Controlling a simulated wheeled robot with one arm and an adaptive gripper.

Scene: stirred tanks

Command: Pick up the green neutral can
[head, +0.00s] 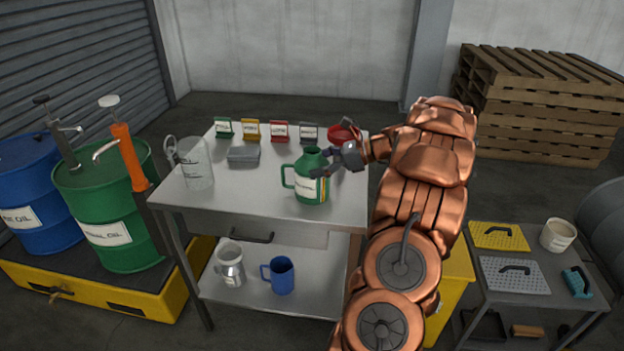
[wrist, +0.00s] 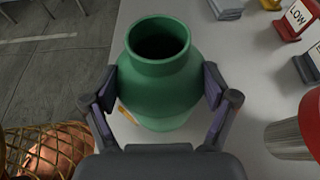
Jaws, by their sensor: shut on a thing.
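The green can (head: 311,183) stands upright on the metal table, near its front right. It has a pale label, a side handle on its left and an open round mouth. In the wrist view the can (wrist: 160,75) sits between the two fingers of my gripper (wrist: 160,88), which touch it on both sides. My gripper (head: 325,163) reaches it from the right in the head view and is shut on its body. Whether its base is clear of the tabletop cannot be told.
A clear jug (head: 196,163) stands at the table's left. Several small colored signs (head: 251,130) and a grey block (head: 243,156) are behind. A red funnel-like thing (head: 343,135) is near my wrist. A metal jug (head: 230,265) and a blue mug (head: 279,275) stand on the lower shelf.

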